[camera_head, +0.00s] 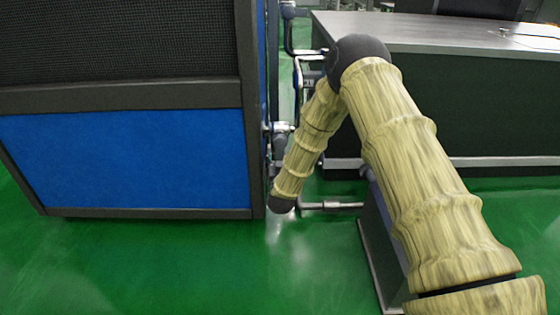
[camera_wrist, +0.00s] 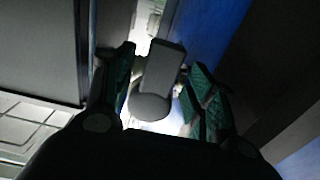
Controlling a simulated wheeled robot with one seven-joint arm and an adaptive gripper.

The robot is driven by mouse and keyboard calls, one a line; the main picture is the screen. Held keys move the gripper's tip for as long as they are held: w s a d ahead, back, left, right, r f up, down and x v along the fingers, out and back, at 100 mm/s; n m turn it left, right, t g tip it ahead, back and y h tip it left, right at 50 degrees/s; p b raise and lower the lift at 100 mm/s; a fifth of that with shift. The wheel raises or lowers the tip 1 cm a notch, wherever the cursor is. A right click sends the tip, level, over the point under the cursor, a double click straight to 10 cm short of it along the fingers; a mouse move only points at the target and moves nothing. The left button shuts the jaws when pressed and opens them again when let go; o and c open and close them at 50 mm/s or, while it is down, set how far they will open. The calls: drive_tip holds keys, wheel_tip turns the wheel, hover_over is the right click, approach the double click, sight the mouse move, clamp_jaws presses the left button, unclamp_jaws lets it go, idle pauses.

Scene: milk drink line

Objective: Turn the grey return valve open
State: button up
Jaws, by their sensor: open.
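In the wrist view, a grey valve handle (camera_wrist: 163,66) with a flat bar and a rounded end stands between the two fingers of my gripper (camera_wrist: 161,58). The left finger is close beside the bar, and the right finger is a little apart from it. My gripper is open around the handle, and I cannot tell whether either finger touches it. In the head view, my forearm hangs down beside the blue-panelled cabinet, and my gripper cannot be made out there. Which grey part by the pipes in that view is the valve is unclear.
A large blue and dark grey cabinet (camera_head: 135,160) stands on the left. Pipes (camera_head: 288,35) run along its right edge. A grey-topped counter (camera_head: 435,35) stands on the right. A low horizontal pipe (camera_head: 335,206) crosses the gap. The green floor (camera_head: 180,270) is clear in front.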

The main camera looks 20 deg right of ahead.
drive_tip(key=shift+w, duration=0.25)
clamp_jaws()
